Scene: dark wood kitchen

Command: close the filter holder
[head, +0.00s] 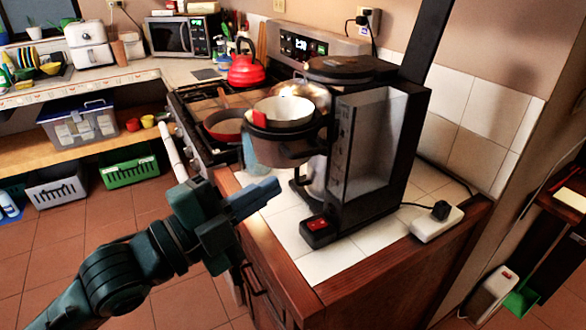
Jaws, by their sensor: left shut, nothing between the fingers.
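The coffee maker (400,150) stands upright on the white tiled counter, with a dark see-through tank and a red switch on its base. Its dark filter holder (285,148) is swung out to the left of the body, with a white filter (284,110) in it and a red tab at the left rim. My left gripper (274,188) is shut and empty. It appears below and slightly left of the filter holder, near the counter's left edge, with a visible gap to the holder. The carafe under the holder is partly hidden. My right gripper is not in view.
A stove with a pan (226,124) and a red kettle (245,65) lies behind the coffee maker. A white power strip (437,224) with a cable sits to its right. The wooden counter edge (270,250) runs close under my left gripper. Bare tiles show in front of the machine.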

